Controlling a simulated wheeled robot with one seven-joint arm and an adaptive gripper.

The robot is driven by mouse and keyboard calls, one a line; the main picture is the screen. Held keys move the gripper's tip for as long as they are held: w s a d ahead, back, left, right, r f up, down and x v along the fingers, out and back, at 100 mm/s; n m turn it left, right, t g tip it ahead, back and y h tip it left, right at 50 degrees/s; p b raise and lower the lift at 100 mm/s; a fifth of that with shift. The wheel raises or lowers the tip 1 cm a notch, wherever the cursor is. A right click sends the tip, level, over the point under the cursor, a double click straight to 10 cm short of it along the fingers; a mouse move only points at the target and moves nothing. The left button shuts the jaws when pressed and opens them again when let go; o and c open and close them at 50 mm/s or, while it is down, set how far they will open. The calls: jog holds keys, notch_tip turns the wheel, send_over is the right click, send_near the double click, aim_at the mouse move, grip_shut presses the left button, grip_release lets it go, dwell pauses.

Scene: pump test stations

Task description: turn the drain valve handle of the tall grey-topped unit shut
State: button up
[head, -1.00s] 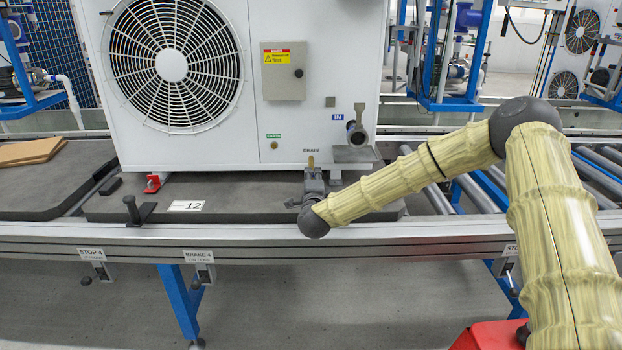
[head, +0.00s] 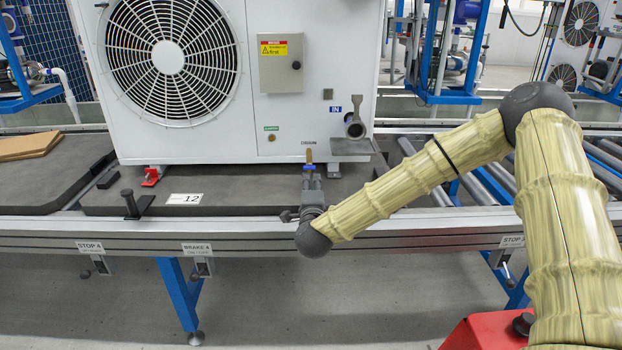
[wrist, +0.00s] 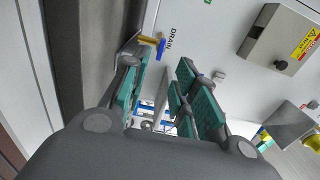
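A white unit (head: 210,148) with a large round fan grille stands on a dark pallet; its top is out of view. At its lower right, by the DRAIN label, a small brass drain valve (head: 309,155) with a blue handle (head: 309,167) sticks out. In the wrist view the brass valve (wrist: 150,39) and blue handle (wrist: 161,48) show beyond the left finger's tip. My gripper (head: 310,178) is just in front of and below the valve in the head view. In the wrist view my gripper (wrist: 165,70) is open, its teal-padded fingers apart, with no handle between them.
A grey box (head: 281,63) with a yellow label sits above. A black upright stop (head: 130,205) stands on the conveyor's front left. Conveyor rail (head: 150,229) runs below my gripper.

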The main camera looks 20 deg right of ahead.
jog(key=shift+v, duration=1.25)
jog(key=shift+f, duration=0.1)
jog(key=s+a+f+n+y, duration=0.1)
jog(key=a+f+n, duration=0.1)
jog(key=f, duration=0.2)
jog(key=s+a+f+n+g+y, duration=0.1)
jog(key=s+a+f, duration=0.1)
jog(key=f, duration=0.2)
jog(key=s+a+f+n+g+y, duration=0.1)
jog(key=s+a+f+n+y, duration=0.1)
jog(key=f, duration=0.2)
jog(key=shift+s+f+n, duration=0.15)
jog(key=shift+f+n, duration=0.15)
jog(key=shift+f, duration=0.1)
jog(key=s+a+f+n+g+y, duration=0.35)
jog(key=s+f+n+g, duration=0.3)
jog(key=s+f, duration=0.95)
jog(key=s+d+f+n+g+h, duration=0.1)
jog(key=s+d+f+n+g, duration=0.25)
jog(key=s, duration=0.65)
jog(key=s+d+f+n+g+h, duration=0.15)
jog(key=s+f, duration=0.35)
jog(key=s, duration=0.5)
jog(key=s+d+f+n+g, duration=0.3)
jog(key=s+f+n+g, duration=0.1)
jog(key=s, duration=0.5)
notch_tip(320, 180, up, 23)
jog(key=p, duration=2.3)
jog(key=shift+s, duration=0.2)
